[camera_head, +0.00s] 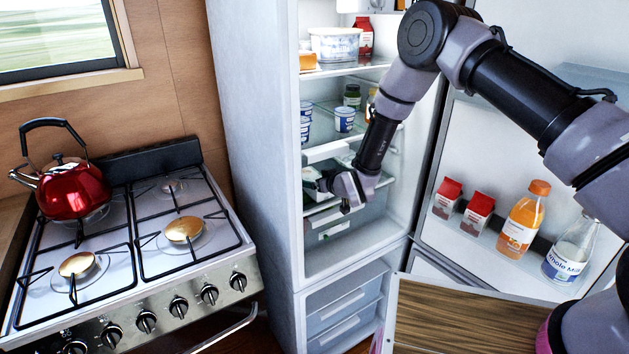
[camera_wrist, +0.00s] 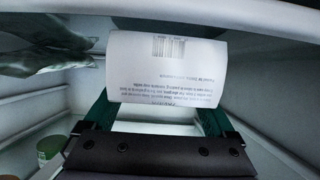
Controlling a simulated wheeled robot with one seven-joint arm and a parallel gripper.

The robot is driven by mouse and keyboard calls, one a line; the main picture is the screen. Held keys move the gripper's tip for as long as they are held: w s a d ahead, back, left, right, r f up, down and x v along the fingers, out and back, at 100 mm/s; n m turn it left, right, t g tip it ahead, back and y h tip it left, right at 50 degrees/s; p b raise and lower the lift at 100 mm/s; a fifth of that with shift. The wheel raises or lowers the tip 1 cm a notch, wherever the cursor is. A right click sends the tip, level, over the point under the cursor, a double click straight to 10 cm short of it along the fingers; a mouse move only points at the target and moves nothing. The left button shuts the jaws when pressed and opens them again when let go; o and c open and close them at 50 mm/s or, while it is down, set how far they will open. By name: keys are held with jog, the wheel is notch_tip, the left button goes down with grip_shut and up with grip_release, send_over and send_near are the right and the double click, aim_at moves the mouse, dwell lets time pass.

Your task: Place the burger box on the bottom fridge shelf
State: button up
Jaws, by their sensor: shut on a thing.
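The burger box, a white carton with a barcode and small print (camera_wrist: 167,72), fills the upper middle of the wrist view. My gripper (camera_wrist: 158,112) is shut on it, with one dark green finger at each side. In the head view my gripper (camera_head: 338,188) is inside the open fridge (camera_head: 255,130), in its lower part near the left wall. A pale item (camera_head: 312,180) shows just left of the fingers there; I cannot tell whether it is the held box. The wrist view does not show clearly whether the box touches a shelf.
Upper shelves hold a white tub (camera_head: 335,44), a red carton (camera_head: 365,38) and small cups (camera_head: 344,119). The open fridge door holds red cartons (camera_head: 447,197), orange juice (camera_head: 523,220) and milk (camera_head: 571,250). A stove (camera_head: 130,240) with a red kettle (camera_head: 75,190) stands left.

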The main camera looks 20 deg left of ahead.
jog(key=o, duration=1.3)
jog(key=shift+f, duration=0.15)
jog(key=shift+r, duration=0.2)
jog(key=v, duration=1.2)
jog(key=shift+s, duration=0.15)
